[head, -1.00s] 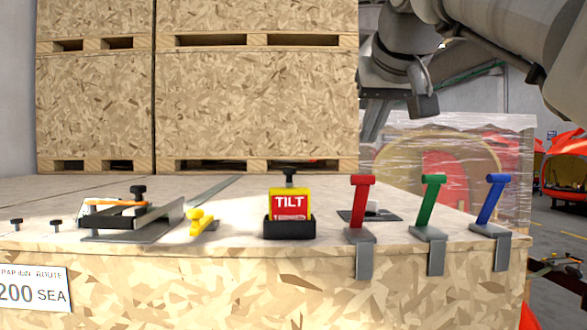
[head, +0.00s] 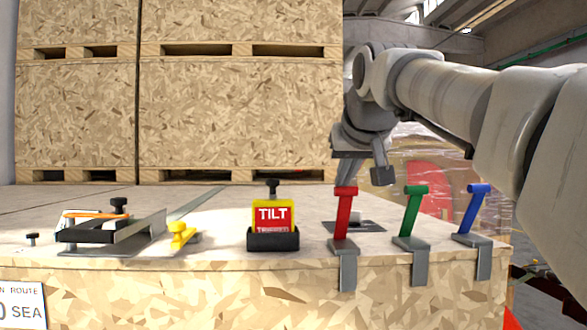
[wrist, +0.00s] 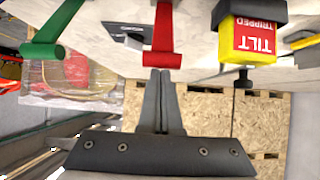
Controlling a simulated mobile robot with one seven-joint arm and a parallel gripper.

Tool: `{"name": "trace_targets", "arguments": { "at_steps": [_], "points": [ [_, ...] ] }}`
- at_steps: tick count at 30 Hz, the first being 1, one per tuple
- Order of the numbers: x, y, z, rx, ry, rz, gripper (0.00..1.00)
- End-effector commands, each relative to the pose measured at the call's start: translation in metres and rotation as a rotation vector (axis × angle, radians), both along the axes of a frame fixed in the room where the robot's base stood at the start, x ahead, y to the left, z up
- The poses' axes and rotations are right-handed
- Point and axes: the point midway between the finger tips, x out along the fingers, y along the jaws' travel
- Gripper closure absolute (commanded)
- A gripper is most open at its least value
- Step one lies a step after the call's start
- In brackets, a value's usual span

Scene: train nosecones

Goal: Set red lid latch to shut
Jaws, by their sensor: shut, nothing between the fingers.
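The red lid latch (head: 344,212) is an upright red lever with a short crossbar on top, in a grey metal bracket (head: 346,262) at the crate lid's front edge. It leans slightly. In the wrist view the red latch (wrist: 162,40) appears with its crossbar toward my fingers. My gripper (wrist: 159,72) is shut and empty, its tips at or just short of the crossbar; I cannot tell whether they touch. In the head view my gripper (head: 350,172) is behind and above the red latch, its fingertips partly hidden by it.
A green latch (head: 412,212) and a blue latch (head: 473,210) stand to the right. A yellow TILT indicator (head: 272,217) in a black holder stands left. Stacked wooden crates (head: 235,110) rise behind.

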Motion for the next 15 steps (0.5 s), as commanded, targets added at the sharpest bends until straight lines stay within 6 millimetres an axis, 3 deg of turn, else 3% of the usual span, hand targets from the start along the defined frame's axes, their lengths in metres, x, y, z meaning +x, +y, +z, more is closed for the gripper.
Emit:
{"name": "trace_targets", "arguments": {
  "at_steps": [15],
  "points": [
    [-0.0087,0.0002,-0.0035,0.0,0.002,0.0,1.0]
  ]
}}
